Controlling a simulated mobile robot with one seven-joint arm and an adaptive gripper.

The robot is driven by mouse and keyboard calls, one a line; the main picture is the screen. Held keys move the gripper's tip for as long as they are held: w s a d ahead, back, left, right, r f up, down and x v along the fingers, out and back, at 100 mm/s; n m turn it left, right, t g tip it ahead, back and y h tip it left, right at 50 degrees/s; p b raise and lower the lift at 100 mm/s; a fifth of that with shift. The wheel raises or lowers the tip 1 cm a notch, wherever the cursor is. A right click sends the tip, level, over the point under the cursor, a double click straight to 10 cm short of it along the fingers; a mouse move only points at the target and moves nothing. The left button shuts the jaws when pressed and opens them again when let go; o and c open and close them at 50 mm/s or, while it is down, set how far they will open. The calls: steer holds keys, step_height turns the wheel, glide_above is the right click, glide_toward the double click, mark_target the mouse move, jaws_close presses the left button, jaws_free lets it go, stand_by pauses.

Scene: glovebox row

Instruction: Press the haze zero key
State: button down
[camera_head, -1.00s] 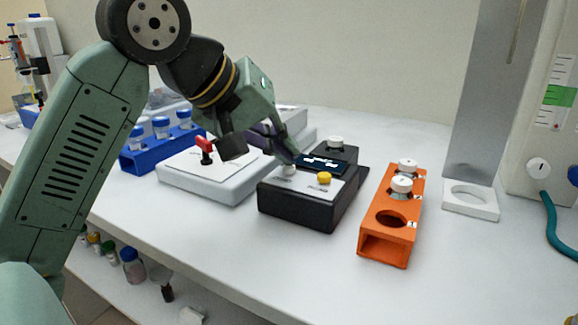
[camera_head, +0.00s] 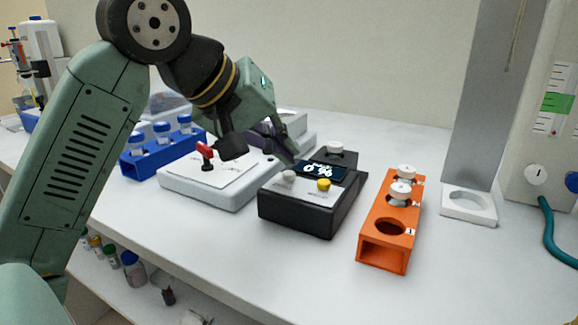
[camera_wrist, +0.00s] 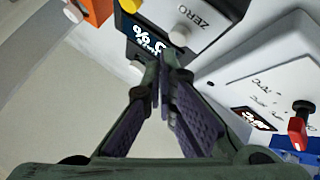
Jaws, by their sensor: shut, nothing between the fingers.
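My gripper (camera_head: 290,158) is shut and empty. Its fingertips (camera_wrist: 164,58) are just above and behind the whitish key, by the display's left end, apparently clear of the key.
A white-capped vial (camera_head: 336,147) stands at the meter's back. An orange rack (camera_head: 383,255) with capped vials is to the right. A pale instrument (camera_head: 215,190) with a red-handled switch (camera_head: 204,151) and a blue rack (camera_head: 150,167) are to the left. The front bench is clear.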

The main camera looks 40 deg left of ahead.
steer(key=shift+r, duration=0.1)
step_height(320, 180, up, 5)
steer(key=p, duration=0.4)
stand_by(0.3)
stand_by(0.8)
